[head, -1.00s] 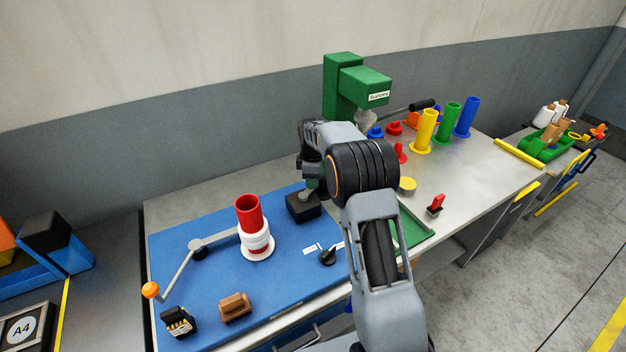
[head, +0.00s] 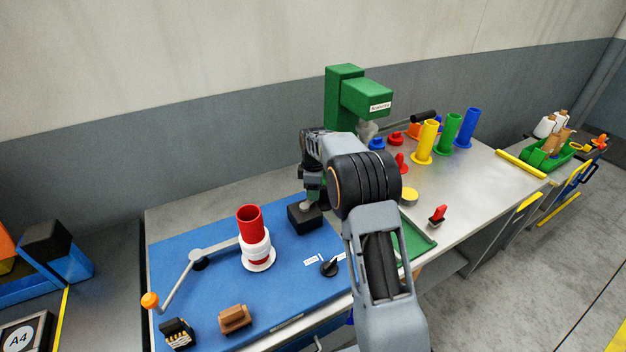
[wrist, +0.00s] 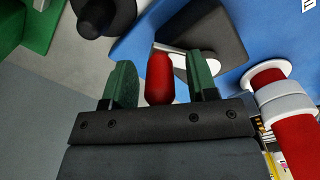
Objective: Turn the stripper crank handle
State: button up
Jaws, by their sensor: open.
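A dark block (head: 305,217) stands at the back edge of the blue mat. In the wrist view the same block (wrist: 217,42) carries a pale disc and a thin metal arm that ends in a red handle (wrist: 159,78). My gripper (wrist: 161,64) is open, with one green finger on each side of the red handle and a visible gap on both sides. In the head view my wrist hides the handle and fingertips. Another crank, a grey arm with an orange knob (head: 150,300), lies at the mat's left, away from my gripper.
A red tube with white rings (head: 254,240) stands on the mat (head: 225,290). A brown block (head: 235,318) and a black knob (head: 329,268) are nearer the front. The green machine (head: 345,100) stands behind, with coloured tubes (head: 425,140) to the right.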

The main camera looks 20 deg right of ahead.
notch_tip(320, 180, up, 14)
jog(key=shift+f+b, duration=0.25)
jog(key=shift+b, duration=0.1)
dwell(0.4)
jog(key=f+m, duration=0.2)
jog(key=s+f+m, duration=0.1)
jog(key=f+m, duration=0.1)
jog(key=shift+a+f+m, duration=0.1)
jog(key=shift+f+m, duration=0.05)
jog(key=shift+m, duration=0.25)
jog(key=s+a+r+m+t, duration=0.1)
jog(key=s+m, duration=0.3)
jog(key=s, duration=1)
jog(key=s+a+r+m+t, duration=0.1)
jog(key=s+a+m+t, duration=0.1)
jog(key=s, duration=1.3)
jog(key=m+t, duration=0.1)
jog(key=m, duration=0.1)
jog(key=shift+s+a+m, duration=0.2)
jog(key=shift+a+m, duration=0.05)
jog(key=shift+m, duration=0.15)
